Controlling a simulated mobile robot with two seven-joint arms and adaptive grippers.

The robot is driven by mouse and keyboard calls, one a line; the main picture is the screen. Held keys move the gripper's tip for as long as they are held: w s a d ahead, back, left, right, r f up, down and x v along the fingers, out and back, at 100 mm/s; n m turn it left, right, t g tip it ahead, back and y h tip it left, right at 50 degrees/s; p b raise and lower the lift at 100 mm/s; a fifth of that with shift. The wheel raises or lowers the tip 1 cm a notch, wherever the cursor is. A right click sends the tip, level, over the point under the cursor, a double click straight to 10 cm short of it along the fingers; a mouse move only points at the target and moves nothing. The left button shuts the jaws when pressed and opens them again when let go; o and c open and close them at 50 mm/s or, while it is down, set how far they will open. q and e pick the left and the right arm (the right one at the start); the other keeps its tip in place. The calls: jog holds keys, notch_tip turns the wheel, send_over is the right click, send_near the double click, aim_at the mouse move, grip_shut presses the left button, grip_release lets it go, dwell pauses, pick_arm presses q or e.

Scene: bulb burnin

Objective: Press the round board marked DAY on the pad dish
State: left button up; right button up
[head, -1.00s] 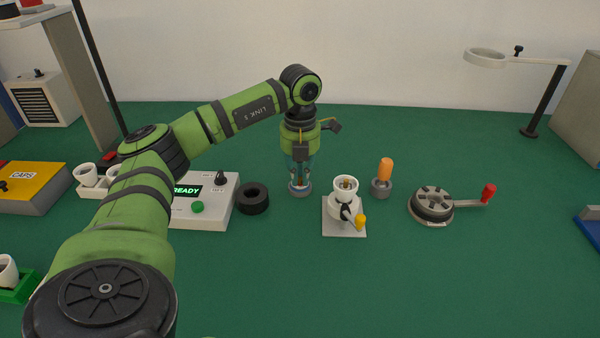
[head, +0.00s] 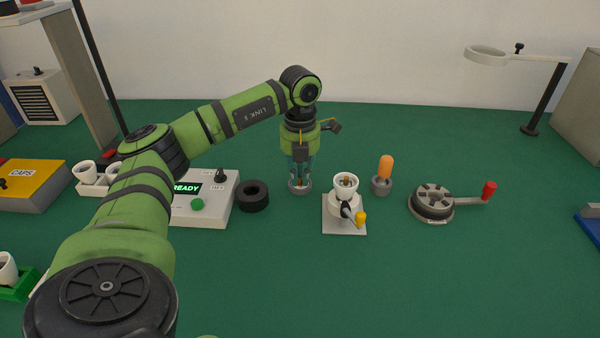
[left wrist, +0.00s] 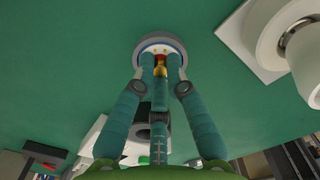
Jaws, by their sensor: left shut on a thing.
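My left gripper (head: 301,178) points straight down over a small grey round dish (head: 300,190) in the middle of the table. No DAY marking can be read. The fingers hide part of the board. My right gripper is not in view.
Close to the right stands a white cup-like fixture (head: 345,200) with a yellow-tipped lever. An orange bulb (head: 386,168) and a red-handled round device (head: 433,203) lie beyond. A black ring (head: 253,197) and READY box (head: 222,200) are left.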

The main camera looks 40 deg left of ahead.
aim_at(300, 178)
pick_arm(q)
jog(key=shift+s+f, duration=0.1)
dwell(0.9)
dwell(0.6)
jog(key=shift+p, duration=0.35)
jog(key=shift+r+p, duration=2.15)
jog(key=shift+r, duration=0.4)
